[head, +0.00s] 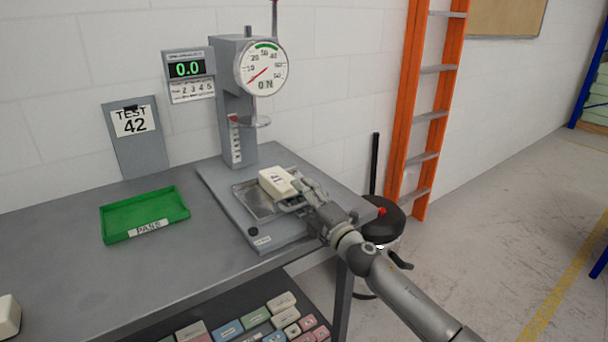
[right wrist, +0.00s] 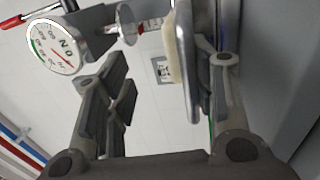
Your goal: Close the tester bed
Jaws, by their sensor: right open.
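The tester (head: 236,105) stands on the bench with a round dial and a flat round press foot (head: 257,122). Its metal bed (head: 254,204) sits on the base plate, out in front of the column and forward of the foot. A cream foam block (head: 272,184) marked 41 lies on the bed. My right gripper (head: 302,194) is at the bed's right side, close to the block. In the right wrist view my open fingers (right wrist: 170,82) have the bed's edge (right wrist: 187,62) between them, nearer the right finger; contact is unclear. My left gripper is out of view.
A green tray (head: 112,235) and a TEST 42 card (head: 133,122) are on the left. The display (head: 187,69) reads 0.0. Several coloured blocks (head: 257,317) lie below. The bench's left part is mostly clear.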

